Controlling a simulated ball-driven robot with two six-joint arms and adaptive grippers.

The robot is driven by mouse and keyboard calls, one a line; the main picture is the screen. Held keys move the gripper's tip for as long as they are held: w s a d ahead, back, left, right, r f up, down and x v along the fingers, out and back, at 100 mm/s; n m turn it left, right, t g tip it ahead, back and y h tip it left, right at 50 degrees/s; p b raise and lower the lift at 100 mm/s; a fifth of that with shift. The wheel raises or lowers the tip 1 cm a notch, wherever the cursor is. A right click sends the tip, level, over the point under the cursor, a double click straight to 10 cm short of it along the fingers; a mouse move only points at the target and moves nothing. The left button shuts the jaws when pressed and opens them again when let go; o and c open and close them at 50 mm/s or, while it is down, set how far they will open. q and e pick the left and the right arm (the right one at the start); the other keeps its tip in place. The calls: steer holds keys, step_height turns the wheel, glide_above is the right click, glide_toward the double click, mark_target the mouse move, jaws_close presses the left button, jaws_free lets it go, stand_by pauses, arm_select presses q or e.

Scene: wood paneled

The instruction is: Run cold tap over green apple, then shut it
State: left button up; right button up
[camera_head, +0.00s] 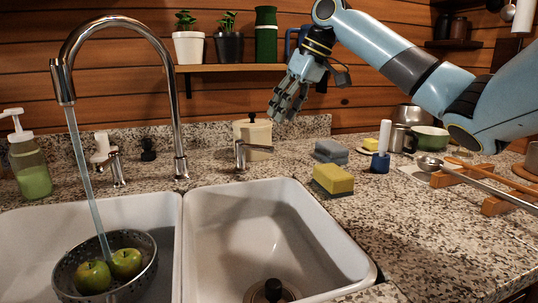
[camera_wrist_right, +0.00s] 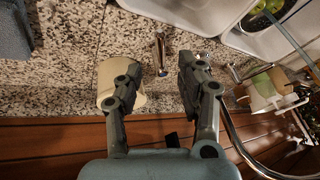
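A chrome faucet (camera_head: 171,65) arches over the left basin, and a stream of water (camera_head: 86,170) runs from its spout. Two green apples (camera_head: 126,263) lie in a metal colander (camera_head: 146,278) in that basin; the stream comes down between them. One tap handle (camera_head: 117,168) stands left of the faucet base, another (camera_head: 240,156) right of it. My right gripper (camera_head: 284,108) is above the counter behind the right basin, fingers pointing down. In the wrist view it is open and empty (camera_wrist_right: 159,70), with the right tap handle (camera_wrist_right: 160,52) appearing between its fingertips. My left gripper is out of view.
A cream canister (camera_head: 256,139) stands just behind the right tap handle, near the right gripper. Sponges (camera_head: 333,180) lie right of the basin. A shelf (camera_head: 235,68) with pots is behind. The right basin (camera_head: 240,235) is empty.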

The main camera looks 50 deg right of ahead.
steer(key=x, duration=0.9)
steer(key=shift+w+a+f+b, duration=0.15)
steer(key=shift+f+b, duration=0.1)
steer(key=shift+b, duration=0.15)
steer(key=shift+c, duration=0.5)
jaws_close()
